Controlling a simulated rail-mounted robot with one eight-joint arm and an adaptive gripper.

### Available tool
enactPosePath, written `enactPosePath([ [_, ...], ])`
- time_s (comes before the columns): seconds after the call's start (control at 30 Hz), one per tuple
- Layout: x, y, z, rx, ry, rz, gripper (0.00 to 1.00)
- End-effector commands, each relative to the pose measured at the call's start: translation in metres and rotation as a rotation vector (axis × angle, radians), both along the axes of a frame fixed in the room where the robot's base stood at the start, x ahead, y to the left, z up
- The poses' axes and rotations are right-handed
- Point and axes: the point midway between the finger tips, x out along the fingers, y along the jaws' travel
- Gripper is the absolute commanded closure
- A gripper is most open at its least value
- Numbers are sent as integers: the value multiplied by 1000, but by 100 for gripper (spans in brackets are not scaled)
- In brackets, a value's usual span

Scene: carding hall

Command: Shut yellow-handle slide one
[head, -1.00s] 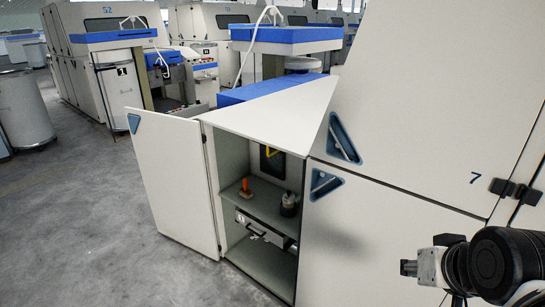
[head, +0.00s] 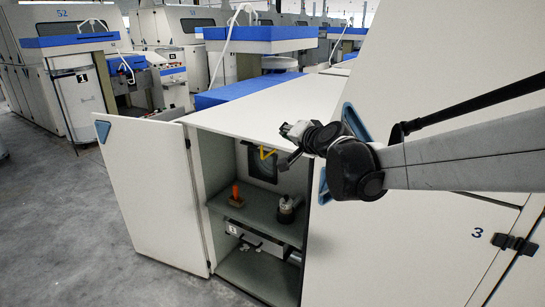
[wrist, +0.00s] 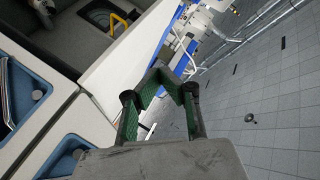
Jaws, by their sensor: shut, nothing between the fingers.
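The yellow handle (head: 266,153) shows inside the open cabinet, high on its back wall beside a dark framed window (head: 262,168). In the wrist view the yellow handle (wrist: 119,24) is at the upper left. I cannot tell how far its slide stands open. My gripper (head: 287,130) is shut and empty, in front of the cabinet top's right part in the head view, above and right of the handle and apart from it. In the wrist view my gripper's green-padded fingers (wrist: 166,76) close together at the middle, right of the handle.
The white cabinet door (head: 150,195) stands open to the left. A shelf (head: 250,213) inside holds an orange-handled object (head: 236,194) and a dark, pale-topped object (head: 287,208). A drawer-like unit (head: 250,238) is below. Grey floor (head: 60,220) is clear at left.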

Motion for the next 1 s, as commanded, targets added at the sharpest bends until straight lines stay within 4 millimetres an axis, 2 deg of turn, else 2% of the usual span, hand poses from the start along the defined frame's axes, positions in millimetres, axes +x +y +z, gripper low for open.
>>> enactPosePath([
  [0.03, 17, 9, -11, 38, -10, -8, 100],
  [0.2, 68, 31, -36, 180, -38, -53, 100],
  [0.37, 111, 51, -72, 311, -55, -102, 100],
  [0.5, 144, 66, -111, 424, -58, -150, 100],
  [0.7, 181, 83, -177, 573, -51, -229, 100],
  [0.8, 197, 83, -207, 645, -49, -290, 100],
  [0.9, 208, 80, -232, 701, -47, -354, 100],
  [1.0, 214, 77, -247, 734, -43, -398, 100],
])
